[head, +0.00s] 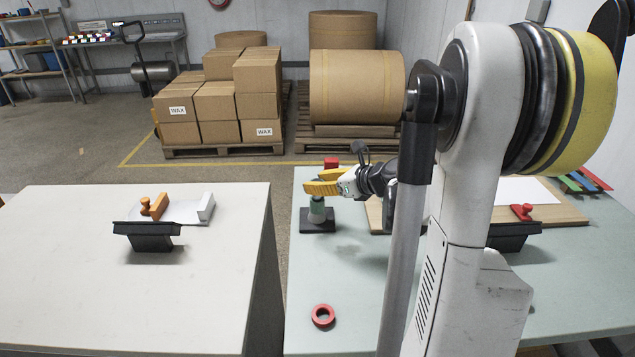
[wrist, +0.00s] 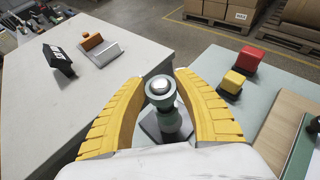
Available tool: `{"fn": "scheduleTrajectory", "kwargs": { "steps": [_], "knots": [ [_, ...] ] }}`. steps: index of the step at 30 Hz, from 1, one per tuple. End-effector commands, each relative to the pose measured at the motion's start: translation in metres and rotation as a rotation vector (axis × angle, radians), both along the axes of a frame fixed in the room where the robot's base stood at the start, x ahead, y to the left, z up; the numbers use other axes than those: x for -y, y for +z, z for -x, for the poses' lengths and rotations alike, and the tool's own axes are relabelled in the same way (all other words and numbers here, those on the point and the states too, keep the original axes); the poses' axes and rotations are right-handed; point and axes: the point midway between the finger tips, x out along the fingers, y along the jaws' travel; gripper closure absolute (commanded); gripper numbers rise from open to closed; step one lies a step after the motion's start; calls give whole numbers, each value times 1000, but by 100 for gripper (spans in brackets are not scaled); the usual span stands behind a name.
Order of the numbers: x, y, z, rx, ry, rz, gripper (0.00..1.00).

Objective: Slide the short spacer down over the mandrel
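The mandrel stands upright on a dark square base (head: 317,226) near the left edge of the green table. Its bright rounded metal top (wrist: 160,84) shows in the wrist view. A grey-green ring, seemingly the short spacer (wrist: 160,102), is around the mandrel's upper part. A wider grey-green piece (head: 317,214) sits lower on the mandrel. My gripper (wrist: 161,82) has its yellow fingers on both sides of the upper ring, with the tips drawn in close and seemingly touching it. In the head view my gripper (head: 322,184) hides the upper ring.
A red ring (head: 323,316) lies on the green table's front left. Red (wrist: 249,58) and yellow (wrist: 232,82) blocks are beyond the mandrel. A wooden board (head: 556,207) lies to the right. A pale table (head: 200,290) stands left, across a narrow gap.

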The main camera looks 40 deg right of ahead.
Motion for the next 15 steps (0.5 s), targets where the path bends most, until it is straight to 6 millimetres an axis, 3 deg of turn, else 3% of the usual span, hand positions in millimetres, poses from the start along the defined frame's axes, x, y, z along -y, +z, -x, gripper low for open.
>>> {"fn": "scheduleTrajectory", "kwargs": {
  "steps": [2,11,15],
  "knots": [
    [0,1,0,0,0,0,42],
    [0,1,1,0,0,0,42],
    [4,6,12,0,-3,0,42]
  ]
}}
